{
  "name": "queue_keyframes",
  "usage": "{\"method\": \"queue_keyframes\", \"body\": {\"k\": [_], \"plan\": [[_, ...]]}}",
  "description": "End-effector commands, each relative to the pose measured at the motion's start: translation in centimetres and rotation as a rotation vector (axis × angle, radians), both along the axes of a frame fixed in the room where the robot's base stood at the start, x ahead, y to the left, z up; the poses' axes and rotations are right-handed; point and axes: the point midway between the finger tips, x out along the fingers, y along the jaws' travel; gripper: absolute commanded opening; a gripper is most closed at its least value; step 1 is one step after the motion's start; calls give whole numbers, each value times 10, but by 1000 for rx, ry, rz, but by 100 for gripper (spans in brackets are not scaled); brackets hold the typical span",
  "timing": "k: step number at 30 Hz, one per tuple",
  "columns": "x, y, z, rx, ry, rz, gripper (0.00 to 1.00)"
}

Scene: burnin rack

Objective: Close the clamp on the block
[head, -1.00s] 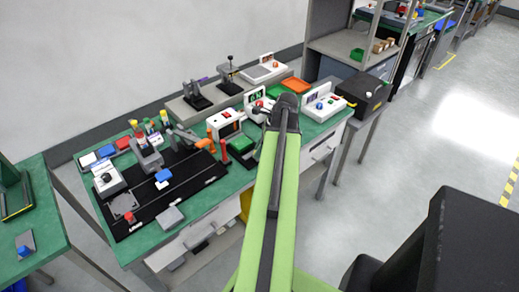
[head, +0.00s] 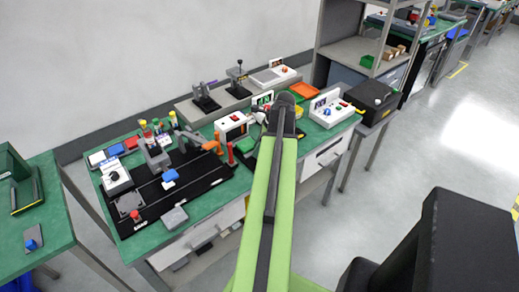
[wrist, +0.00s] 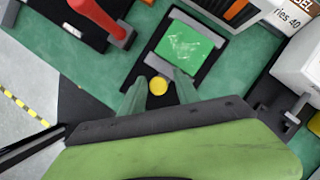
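In the wrist view a green block (wrist: 190,43) with pale traces lies on a dark base between two grey bars. The bars look like the jaws of the clamp (wrist: 172,63); the near bar lies close along the block's edge, and I cannot tell if it touches. A round yellow knob (wrist: 158,86) is on the dark base just below that bar. My gripper (wrist: 160,78) is open, its two greenish fingers on either side of the knob, apparently empty. In the head view the block (head: 245,144) is partly hidden behind my arm.
A red handle (wrist: 97,15) stands at upper left of the wrist view, near the black mat (head: 150,203). A white instrument (wrist: 303,62) is close on the right. A white box with buttons (head: 330,110) and a black case (head: 372,97) stand to the right.

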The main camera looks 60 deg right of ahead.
Motion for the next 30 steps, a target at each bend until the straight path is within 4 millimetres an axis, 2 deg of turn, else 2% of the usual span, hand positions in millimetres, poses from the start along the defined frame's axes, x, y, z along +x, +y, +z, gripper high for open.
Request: {"method": "queue_keyframes", "body": {"k": [9,13,30], "plan": [[-5,-2,0,2,4,-5,47],[-8,-3,11,1,5,-5,47],[-54,-22,137,1,4,-6,47]]}}
